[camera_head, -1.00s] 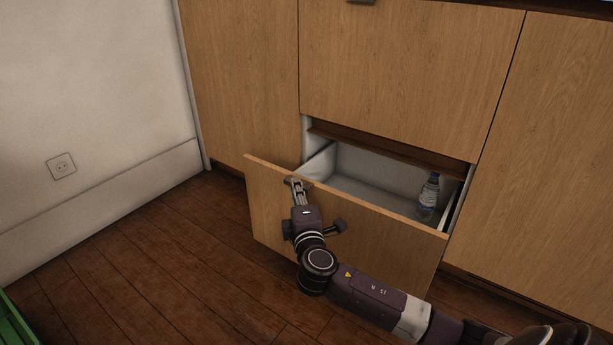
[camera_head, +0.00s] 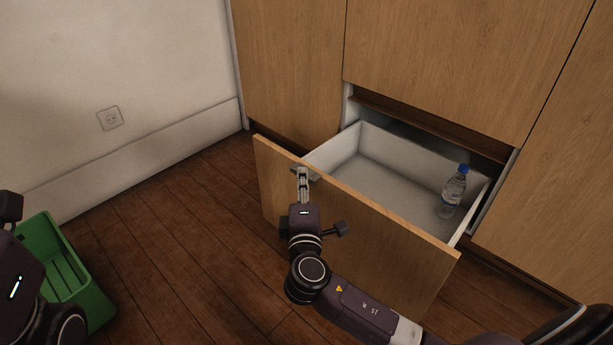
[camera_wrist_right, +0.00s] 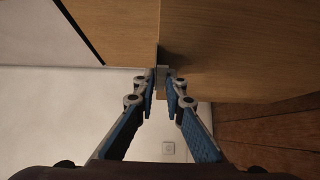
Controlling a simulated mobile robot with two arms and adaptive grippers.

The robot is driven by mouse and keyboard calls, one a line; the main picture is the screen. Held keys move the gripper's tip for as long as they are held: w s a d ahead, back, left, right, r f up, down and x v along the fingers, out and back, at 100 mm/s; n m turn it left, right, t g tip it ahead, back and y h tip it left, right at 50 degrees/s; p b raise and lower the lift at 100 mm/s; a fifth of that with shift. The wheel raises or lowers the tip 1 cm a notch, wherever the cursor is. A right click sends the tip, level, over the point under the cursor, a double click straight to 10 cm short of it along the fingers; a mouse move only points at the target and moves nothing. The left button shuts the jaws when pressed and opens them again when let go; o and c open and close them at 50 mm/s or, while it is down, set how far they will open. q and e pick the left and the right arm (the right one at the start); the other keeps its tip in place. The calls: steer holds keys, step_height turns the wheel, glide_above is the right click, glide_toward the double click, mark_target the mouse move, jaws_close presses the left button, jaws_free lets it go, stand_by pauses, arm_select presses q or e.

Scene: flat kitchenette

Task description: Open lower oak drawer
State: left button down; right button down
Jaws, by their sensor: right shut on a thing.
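The lower oak drawer (camera_head: 350,226) is pulled well out of the cabinet in the head view, its white inside exposed. A clear water bottle with a blue cap (camera_head: 453,192) stands inside it at the right.
A green crate (camera_head: 88,290) stands on the floor at the lower left, partly behind my left arm. Oak cabinet fronts (camera_head: 440,60) stand above and beside the drawer. A wall with a socket (camera_head: 110,118) is at the left. The wooden floor (camera_head: 190,230) left of the drawer is clear.

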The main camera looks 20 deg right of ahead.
steer(key=c, duration=2)
jaws_free()
steer(key=v, duration=1.2)
